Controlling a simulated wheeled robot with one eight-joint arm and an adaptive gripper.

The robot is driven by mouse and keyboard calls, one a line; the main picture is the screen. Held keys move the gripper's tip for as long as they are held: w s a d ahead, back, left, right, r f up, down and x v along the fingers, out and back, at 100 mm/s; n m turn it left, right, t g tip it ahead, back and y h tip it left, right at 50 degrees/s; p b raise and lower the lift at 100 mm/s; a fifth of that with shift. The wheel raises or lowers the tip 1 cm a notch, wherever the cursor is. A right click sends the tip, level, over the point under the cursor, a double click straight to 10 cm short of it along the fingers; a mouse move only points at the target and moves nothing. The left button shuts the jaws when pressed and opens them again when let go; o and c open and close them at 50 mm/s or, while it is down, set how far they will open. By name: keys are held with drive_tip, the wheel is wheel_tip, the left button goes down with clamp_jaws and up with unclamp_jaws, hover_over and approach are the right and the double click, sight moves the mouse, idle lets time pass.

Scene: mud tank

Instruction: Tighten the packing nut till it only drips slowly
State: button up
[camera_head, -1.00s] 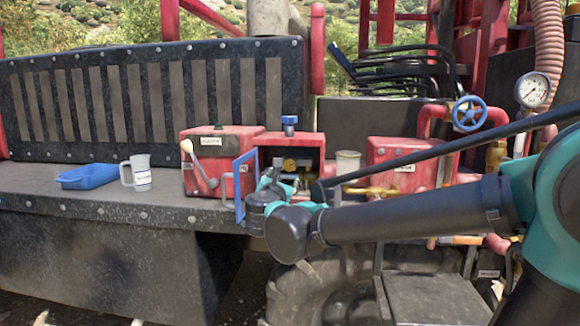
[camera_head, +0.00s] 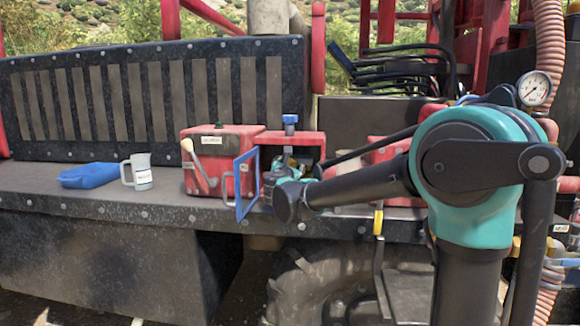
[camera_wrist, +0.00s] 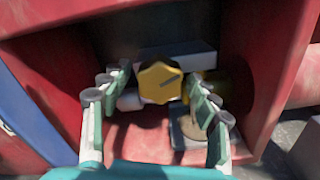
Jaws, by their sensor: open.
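A yellow, roughly six-sided nut (camera_wrist: 160,83) with a dark line on its face sits inside an open red box (camera_wrist: 140,150) in the wrist view. My gripper (camera_wrist: 163,88) is open, one finger on each side of the nut; I cannot tell whether they touch it. A pale rod shows left of the nut and a blurred brassy part (camera_wrist: 205,85) right of it. In the head view my gripper (camera_head: 288,170) is at the mouth of the red box (camera_head: 318,145), and my wrist mostly hides the inside. No drip is clear.
A blue-framed door (camera_head: 240,185) stands open left of the box. A red box with a lever (camera_head: 215,175), a white mug (camera_head: 138,172) and a blue tray (camera_head: 90,175) stand on the grey ledge (camera_head: 100,203). A pressure gauge (camera_head: 534,88) is at right.

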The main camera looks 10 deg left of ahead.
drive_tip(key=shift+c, duration=0.3)
drive_tip(key=c, duration=1.1)
drive_tip(key=m, duration=0.4)
drive_tip(key=shift+m, duration=1.6)
drive_tip(key=o, duration=1.2)
drive_tip(key=shift+c, duration=0.2)
